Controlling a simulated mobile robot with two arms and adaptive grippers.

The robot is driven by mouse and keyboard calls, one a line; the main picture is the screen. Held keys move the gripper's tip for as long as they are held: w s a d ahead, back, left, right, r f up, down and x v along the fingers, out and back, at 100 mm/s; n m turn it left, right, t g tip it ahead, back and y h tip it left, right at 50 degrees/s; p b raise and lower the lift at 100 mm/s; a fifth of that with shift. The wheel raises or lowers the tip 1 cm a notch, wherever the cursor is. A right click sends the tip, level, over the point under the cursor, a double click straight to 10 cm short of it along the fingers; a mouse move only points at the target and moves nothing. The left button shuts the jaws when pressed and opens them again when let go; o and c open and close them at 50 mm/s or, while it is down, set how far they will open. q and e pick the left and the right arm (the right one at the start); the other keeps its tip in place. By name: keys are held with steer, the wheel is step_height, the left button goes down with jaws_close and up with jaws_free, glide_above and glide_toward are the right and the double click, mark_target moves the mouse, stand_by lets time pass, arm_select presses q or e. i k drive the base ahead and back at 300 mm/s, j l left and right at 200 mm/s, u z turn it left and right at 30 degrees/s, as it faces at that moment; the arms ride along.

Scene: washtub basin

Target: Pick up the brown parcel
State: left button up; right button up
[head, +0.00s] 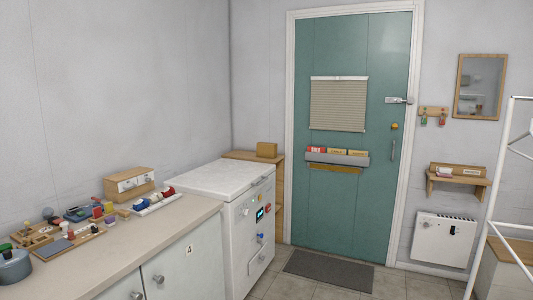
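The brown parcel (267,150) is a small box. It rests on top of a wooden shelf unit (240,155) in the back corner, left of the green door and behind the white appliance. Its front and top are visible, and nothing touches it from above. Neither of my grippers is in the head view.
A white chest appliance (215,180) stands in front of the shelf unit. A counter (130,243) with several small items runs along the left. A dark mat (328,270) lies before the green door (352,205). A white rack (497,185) stands at right. Tiled floor shows between.

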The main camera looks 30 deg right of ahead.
mark_target(264, 149)
steer(key=i+l+z, duration=0.8)
steer(key=i, duration=0.25)
steer(key=i+l+z, duration=0.1)
steer(key=i+z, duration=0.35)
steer(key=i, duration=0.15)
steer(key=i+j+z, duration=0.1)
steer(key=i+z, duration=0.3)
steer(key=i, duration=0.2)
steer(key=i+u, duration=0.1)
steer(key=i, duration=0.55)
steer(key=i+l, duration=0.15)
steer(key=i, duration=0.5)
steer(key=i+u, duration=0.15)
steer(key=i, duration=0.45)
